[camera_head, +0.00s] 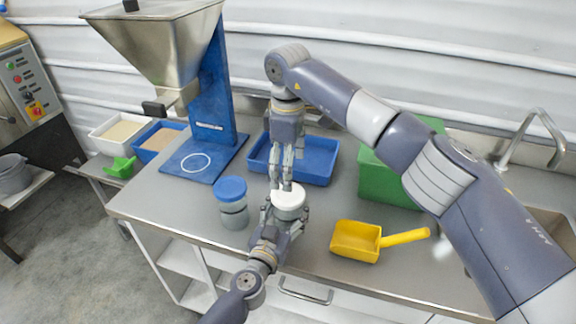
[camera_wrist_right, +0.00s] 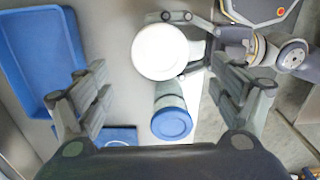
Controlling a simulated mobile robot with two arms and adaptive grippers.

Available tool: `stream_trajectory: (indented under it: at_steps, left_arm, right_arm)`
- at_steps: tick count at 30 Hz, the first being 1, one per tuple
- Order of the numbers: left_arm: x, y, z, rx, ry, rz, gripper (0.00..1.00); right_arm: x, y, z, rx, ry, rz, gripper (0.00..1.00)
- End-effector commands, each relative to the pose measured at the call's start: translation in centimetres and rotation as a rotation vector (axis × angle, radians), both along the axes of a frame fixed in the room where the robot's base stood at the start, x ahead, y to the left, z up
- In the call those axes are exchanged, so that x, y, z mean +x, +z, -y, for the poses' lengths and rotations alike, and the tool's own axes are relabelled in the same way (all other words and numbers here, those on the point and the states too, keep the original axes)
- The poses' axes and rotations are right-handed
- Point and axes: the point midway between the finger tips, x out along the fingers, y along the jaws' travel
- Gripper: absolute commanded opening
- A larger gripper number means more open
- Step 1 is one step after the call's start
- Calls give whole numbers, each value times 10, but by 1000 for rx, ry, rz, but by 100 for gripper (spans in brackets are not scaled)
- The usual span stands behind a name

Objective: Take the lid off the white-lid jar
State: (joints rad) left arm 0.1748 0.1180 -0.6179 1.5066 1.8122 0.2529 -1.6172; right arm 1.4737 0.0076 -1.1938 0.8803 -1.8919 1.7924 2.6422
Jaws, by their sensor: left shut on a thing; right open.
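The white-lid jar (camera_head: 290,200) stands upright over the steel table, its lid on, its body mostly hidden by gripper fingers. My left gripper (camera_head: 287,217) comes in from the front and is shut around the jar's body below the lid. My right gripper (camera_head: 281,186) points down just above the lid, with its fingers open. In the right wrist view the round white lid (camera_wrist_right: 160,52) lies ahead between the open right fingers (camera_wrist_right: 160,78), apart from both. The left gripper (camera_wrist_right: 205,50) shows there beside the jar.
A blue-lid jar (camera_head: 232,203) stands close left of the white-lid jar. A yellow scoop (camera_head: 357,241) lies to the right. A blue tray (camera_head: 318,162) and a green box (camera_head: 385,185) are behind. The hopper (camera_head: 160,45) on its blue stand is at back left.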

Motion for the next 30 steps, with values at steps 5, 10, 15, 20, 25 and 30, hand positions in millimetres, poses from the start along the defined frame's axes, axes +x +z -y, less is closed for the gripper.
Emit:
stream_trajectory:
  at_steps: [5,10,15,20,25,30]
  left_arm:
    - [0,-1,0,0,0,-1,0]
    - [0,-1,0,0,0,-1,0]
    - [0,-1,0,0,0,-1,0]
    - [0,-1,0,0,0,-1,0]
    - [0,-1,0,0,0,-1,0]
    - [0,-1,0,0,0,-1,0]
  right_arm:
    - [0,-6,0,0,-61,-3,87]
    - [-1,-29,0,-1,-64,-4,87]
    - [-1,-55,0,0,-62,-3,87]
    - [0,-73,0,0,-62,-2,87]
    - [0,-80,0,-1,-61,-1,87]
    - [0,-81,0,-1,-61,0,87]
